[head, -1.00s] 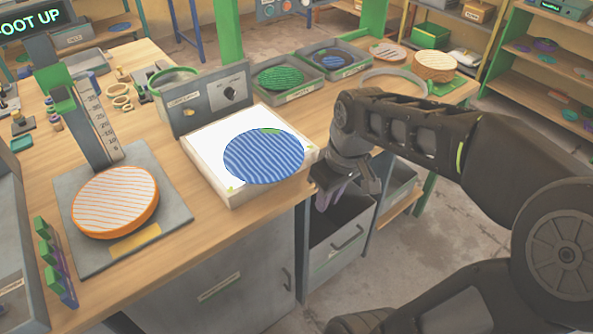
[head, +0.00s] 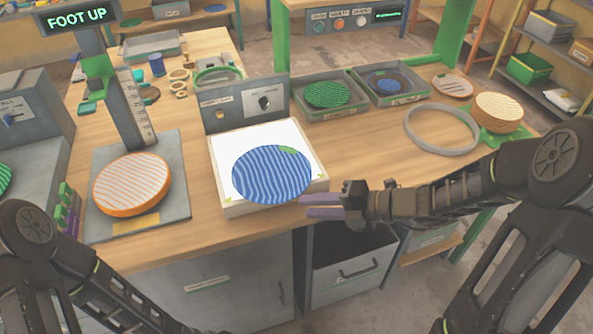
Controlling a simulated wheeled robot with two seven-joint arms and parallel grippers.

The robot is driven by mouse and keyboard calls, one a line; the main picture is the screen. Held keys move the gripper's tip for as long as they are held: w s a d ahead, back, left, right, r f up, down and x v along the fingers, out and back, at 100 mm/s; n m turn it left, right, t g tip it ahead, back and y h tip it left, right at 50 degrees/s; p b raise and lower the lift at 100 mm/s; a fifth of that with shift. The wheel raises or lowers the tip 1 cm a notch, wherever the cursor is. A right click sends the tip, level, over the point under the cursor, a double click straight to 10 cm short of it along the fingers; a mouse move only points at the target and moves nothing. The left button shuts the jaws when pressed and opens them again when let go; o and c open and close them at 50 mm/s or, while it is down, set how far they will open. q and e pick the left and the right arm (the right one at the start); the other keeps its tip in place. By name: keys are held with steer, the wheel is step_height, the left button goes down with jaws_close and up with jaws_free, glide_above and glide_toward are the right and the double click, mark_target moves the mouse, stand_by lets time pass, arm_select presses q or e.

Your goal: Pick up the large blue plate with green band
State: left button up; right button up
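The large blue plate (head: 270,175) has wavy light stripes and a green patch at its upper right edge.
A round orange-rimmed disc (head: 131,184) lies on a grey stand at left. A control panel (head: 245,103) stands behind the white box. Two trays hold a green plate (head: 327,95) and a smaller blue plate (head: 386,82). A grey ring (head: 441,129) lies at right.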

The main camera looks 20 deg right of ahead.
mark_target(282, 200)
steer(key=m, duration=0.3)
steer(key=w+m, duration=0.1)
steer(key=m, duration=0.1)
steer(key=shift+d+r+t, duration=0.2)
steer(key=shift+r+t, duration=0.1)
steer(key=shift+t, duration=0.1)
steer(key=shift+x, duration=1.35)
steer(key=shift+x, duration=2.6)
steer(key=shift+s+f, duration=0.1)
